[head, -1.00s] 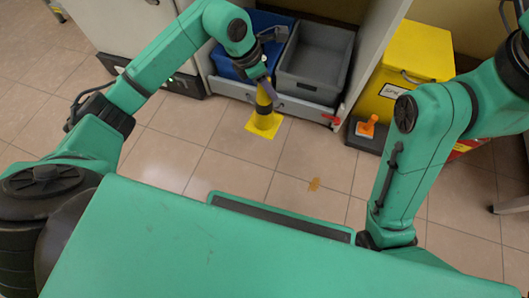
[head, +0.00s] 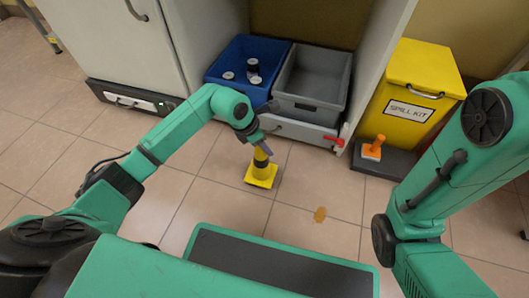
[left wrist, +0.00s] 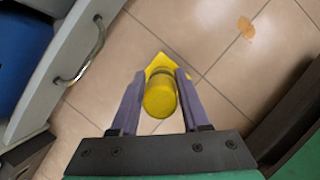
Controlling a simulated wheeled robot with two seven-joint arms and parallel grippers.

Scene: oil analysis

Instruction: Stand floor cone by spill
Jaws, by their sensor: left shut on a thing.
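A yellow floor cone (head: 261,172) with a dark band and a square base is in my left gripper (head: 261,148), in front of the drawer. In the left wrist view the cone (left wrist: 160,98) is between the two fingers of my left gripper (left wrist: 160,85), which are shut on it. It looks upright; whether its base touches the floor I cannot tell. The spill, a small orange-brown patch (head: 320,215), lies on the tiles to the right of the cone and nearer to me. It also shows in the left wrist view (left wrist: 246,27). My right gripper is not in view.
A blue bin (head: 228,63) with several small containers and a grey bin (head: 312,103) sit in an open drawer. A yellow spill kit box (head: 400,115) stands right of a cabinet panel. An orange-handled thing (head: 374,147) is beside it. Floor around the spill is clear.

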